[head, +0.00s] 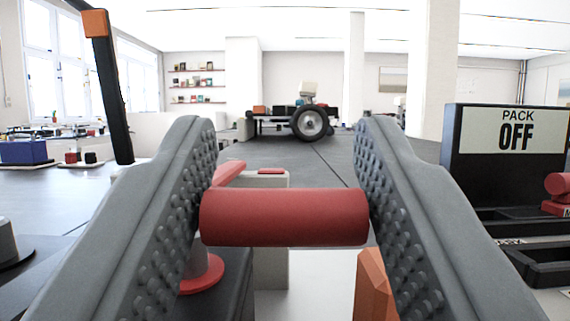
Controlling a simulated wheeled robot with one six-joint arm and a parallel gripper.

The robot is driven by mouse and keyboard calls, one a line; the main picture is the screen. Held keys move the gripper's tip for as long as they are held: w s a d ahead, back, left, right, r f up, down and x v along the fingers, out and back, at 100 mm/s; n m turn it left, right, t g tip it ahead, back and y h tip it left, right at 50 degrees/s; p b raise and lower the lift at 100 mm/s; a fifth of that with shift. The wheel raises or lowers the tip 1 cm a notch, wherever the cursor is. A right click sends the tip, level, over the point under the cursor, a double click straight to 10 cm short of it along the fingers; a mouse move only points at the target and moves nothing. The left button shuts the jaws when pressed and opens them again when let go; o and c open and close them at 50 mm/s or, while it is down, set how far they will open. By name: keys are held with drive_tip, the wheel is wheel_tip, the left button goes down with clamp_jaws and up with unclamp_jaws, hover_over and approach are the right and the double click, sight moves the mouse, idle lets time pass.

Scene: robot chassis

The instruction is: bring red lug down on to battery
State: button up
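My gripper (285,195) has its two grey, studded fingers closed against the ends of a red horizontal cylinder, which I take to be the grip of the red lug (285,217). The cylinder is level and spans the gap between the fingers. Behind and below it, left of centre, a grey post with a red ring (203,275) stands on a dark block, probably the battery (232,285). The left finger hides part of both. A red angled piece (230,171) shows behind the cylinder; I cannot tell whether it is joined to it.
A pale upright block (272,268) stands behind the cylinder, and an orange piece (373,285) is beside the right finger. A "PACK OFF" sign (512,142) and black trays (545,262) are at right. A black post with an orange band (108,90) rises at left.

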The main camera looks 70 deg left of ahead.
drive_tip(key=shift+o, duration=1.3)
drive_tip(key=shift+d, duration=0.1)
drive_tip(key=shift+s+d+f, duration=0.1)
drive_tip(key=shift+d+f, duration=0.15)
drive_tip(key=s+d, duration=0.4)
drive_tip(key=d, duration=0.7)
drive_tip(key=shift+d, duration=0.3)
